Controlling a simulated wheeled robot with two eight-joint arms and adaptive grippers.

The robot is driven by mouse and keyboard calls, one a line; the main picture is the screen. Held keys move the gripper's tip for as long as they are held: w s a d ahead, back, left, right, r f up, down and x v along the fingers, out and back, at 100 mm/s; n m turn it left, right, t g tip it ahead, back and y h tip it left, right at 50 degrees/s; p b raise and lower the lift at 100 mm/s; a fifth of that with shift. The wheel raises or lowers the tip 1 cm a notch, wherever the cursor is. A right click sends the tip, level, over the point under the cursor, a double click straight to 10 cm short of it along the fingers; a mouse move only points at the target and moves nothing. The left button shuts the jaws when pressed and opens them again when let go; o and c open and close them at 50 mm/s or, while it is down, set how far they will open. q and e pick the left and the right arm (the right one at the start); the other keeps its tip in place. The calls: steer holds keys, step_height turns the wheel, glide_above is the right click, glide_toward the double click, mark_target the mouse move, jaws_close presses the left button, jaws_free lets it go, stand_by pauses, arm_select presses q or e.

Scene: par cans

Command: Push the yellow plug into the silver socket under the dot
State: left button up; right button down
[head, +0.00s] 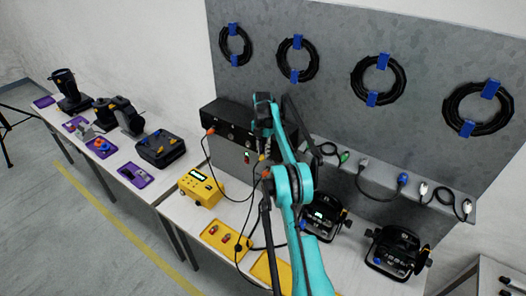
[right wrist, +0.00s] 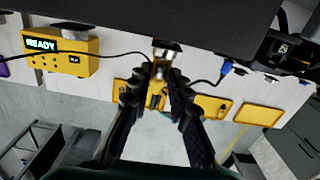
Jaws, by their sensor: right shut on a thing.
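The teal right arm reaches up to the black box (head: 228,122) on the table. In the right wrist view my right gripper (right wrist: 158,88) is shut on the yellow plug (right wrist: 159,70), close in front of the silver socket (right wrist: 167,47) on the box's edge. The plug's tip appears at or very near the socket; I cannot tell whether it is inside. The fingers cover part of the plug. The dot cannot be made out. My left gripper is not in view.
A yellow tray (head: 226,241) with small parts lies in front. A blue plug (right wrist: 226,68) hangs nearby. Black lamps (head: 325,217) stand to the right.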

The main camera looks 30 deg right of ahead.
steer(key=shift+w+d+p, duration=0.1)
steer(key=shift+d+p, duration=0.25)
steer(key=shift+p, duration=0.1)
stand_by(0.3)
steer(key=c, duration=1.3)
jaws_free()
steer(key=shift+a+f+b, duration=0.1)
steer(key=shift+a+b, duration=0.25)
steer(key=shift+b, duration=0.25)
steer(key=s+a+b, duration=0.3)
steer(key=a+b, duration=0.2)
steer(key=a, duration=0.1)
steer(key=s+a+f+b, duration=0.2)
steer(key=s+f+b, duration=0.2)
steer(key=s+f, duration=0.1)
steer(key=s+a+f+b, duration=0.3)
steer(key=s+f+b, duration=0.2)
steer(key=f, duration=0.2)
steer(key=s+a+f+b, duration=0.3)
steer(key=s+f+b, duration=0.1)
steer(key=s+f, duration=0.1)
steer(key=shift+s+f, duration=0.4)
steer(key=shift+s, duration=0.1)
